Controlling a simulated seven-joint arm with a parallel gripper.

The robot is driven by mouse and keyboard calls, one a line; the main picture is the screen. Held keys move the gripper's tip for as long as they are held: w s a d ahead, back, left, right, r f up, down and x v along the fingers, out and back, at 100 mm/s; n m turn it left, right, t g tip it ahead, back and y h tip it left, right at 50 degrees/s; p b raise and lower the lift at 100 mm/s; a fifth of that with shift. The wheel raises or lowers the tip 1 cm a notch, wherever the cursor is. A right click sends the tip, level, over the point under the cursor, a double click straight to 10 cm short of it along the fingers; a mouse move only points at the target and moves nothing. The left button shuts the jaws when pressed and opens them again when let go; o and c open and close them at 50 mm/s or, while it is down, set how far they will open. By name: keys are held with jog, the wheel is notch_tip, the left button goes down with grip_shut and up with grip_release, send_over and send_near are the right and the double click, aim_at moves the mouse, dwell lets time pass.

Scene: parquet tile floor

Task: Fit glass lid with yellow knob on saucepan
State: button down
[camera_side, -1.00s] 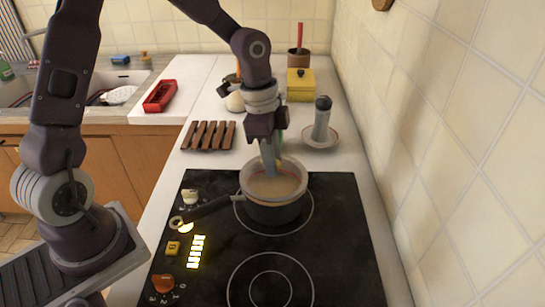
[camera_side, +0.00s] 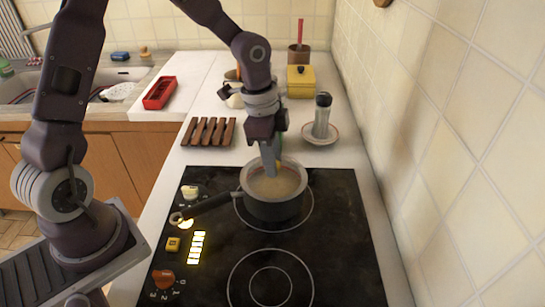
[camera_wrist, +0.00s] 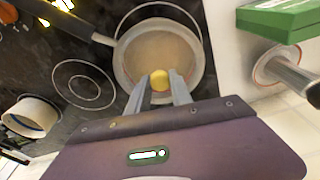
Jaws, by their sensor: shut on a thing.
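The dark grey saucepan (camera_side: 272,209) stands on the rear ring of the black hob, its handle pointing left. It also shows in the wrist view (camera_wrist: 123,62). My gripper (camera_side: 270,172) is directly over it, pointing down. In the wrist view my gripper (camera_wrist: 161,82) is shut on the yellow knob (camera_wrist: 160,76) of the lid. The clear glass of the lid (camera_wrist: 160,50) lies over the pan opening and is hard to make out. I cannot tell whether its rim is seated on the pan or just above it.
A pepper mill (camera_side: 322,116) on a saucer stands behind right of the pan. A green box (camera_wrist: 285,20) is close behind the pan. A wooden trivet (camera_side: 208,132) lies behind left. The front ring (camera_side: 270,285) is empty. A tiled wall runs along the right.

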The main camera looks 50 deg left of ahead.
jog(key=c, duration=1.1)
grip_release()
jog(key=shift+r, duration=0.35)
jog(key=r, duration=0.4)
jog(key=a+r, duration=0.1)
jog(key=r, duration=0.1)
jog(key=shift+s, duration=0.25)
jog(key=s+r+n+t, duration=0.1)
jog(key=s+r+n, duration=0.2)
jog(key=s, duration=0.4)
jog(key=s+a+r+n+t+y, duration=0.1)
jog(key=s+r+n+t, duration=0.1)
jog(key=s, duration=0.5)
jog(key=s+r+n+t, duration=0.1)
jog(key=s+r+n, duration=0.3)
jog(key=s+n, duration=0.2)
jog(key=shift+s+a+r+t+y, duration=0.15)
jog(key=shift+s, duration=0.2)
jog(key=shift+s+a+r+t+y, duration=0.1)
jog(key=shift+s+r+t+y, duration=0.05)
jog(key=shift+s, duration=0.2)
